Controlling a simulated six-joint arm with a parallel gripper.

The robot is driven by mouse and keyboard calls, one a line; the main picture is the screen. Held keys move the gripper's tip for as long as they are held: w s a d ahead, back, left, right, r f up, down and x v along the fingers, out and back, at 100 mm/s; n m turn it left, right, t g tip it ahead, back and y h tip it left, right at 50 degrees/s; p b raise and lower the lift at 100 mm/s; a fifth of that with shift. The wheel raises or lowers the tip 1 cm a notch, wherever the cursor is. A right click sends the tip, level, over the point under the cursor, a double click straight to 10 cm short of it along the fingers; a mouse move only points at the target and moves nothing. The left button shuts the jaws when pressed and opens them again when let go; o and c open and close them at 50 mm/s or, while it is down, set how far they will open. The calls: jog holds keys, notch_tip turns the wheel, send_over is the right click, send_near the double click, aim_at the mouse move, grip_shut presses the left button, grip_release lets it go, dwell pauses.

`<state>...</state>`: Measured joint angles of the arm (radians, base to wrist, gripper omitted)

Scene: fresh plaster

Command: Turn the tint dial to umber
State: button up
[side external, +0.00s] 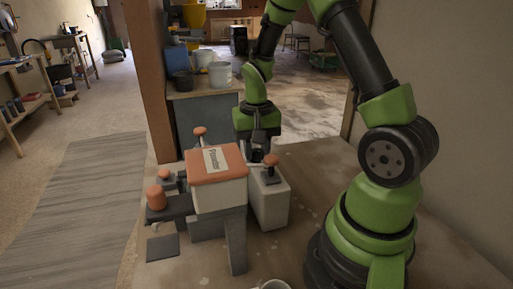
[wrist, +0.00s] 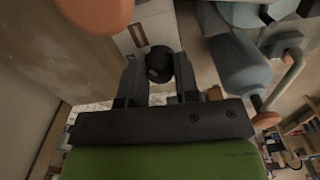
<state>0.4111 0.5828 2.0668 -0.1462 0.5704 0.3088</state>
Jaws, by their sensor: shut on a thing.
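A machine with an orange top (side external: 217,164) and pale body stands on the table, with several orange knobs around it. The knob seems to be the tint dial. No umber mark or pointer can be read.
A pale box (side external: 269,203) with an orange-topped lever (side external: 270,160) stands right of the machine, close to my gripper. In the wrist view a large orange knob (wrist: 95,12) is near at upper left. A wooden post (side external: 147,70) rises behind the table; buckets stand beyond.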

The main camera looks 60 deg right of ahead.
aim_at(256, 150)
jog(key=o, duration=0.9)
notch_tip(256, 150, up, 10)
jog(key=shift+f, duration=0.1)
jog(key=s+a+r+n+t, duration=0.2)
jog(key=s+a+r, duration=0.1)
jog(key=a, duration=0.1)
jog(key=s+a+r+n+t+y, duration=0.1)
jog(key=s+a+r+n+t, duration=0.1)
jog(key=s+a+r, duration=0.1)
jog(key=s+a+r+n+t+y, duration=0.1)
jog(key=s+a+r+n+t, duration=0.1)
jog(key=s+a, duration=0.3)
jog(key=shift+s+a+r+t, duration=0.15)
jog(key=shift+a+r+t, duration=0.5)
jog(key=shift+a, duration=0.35)
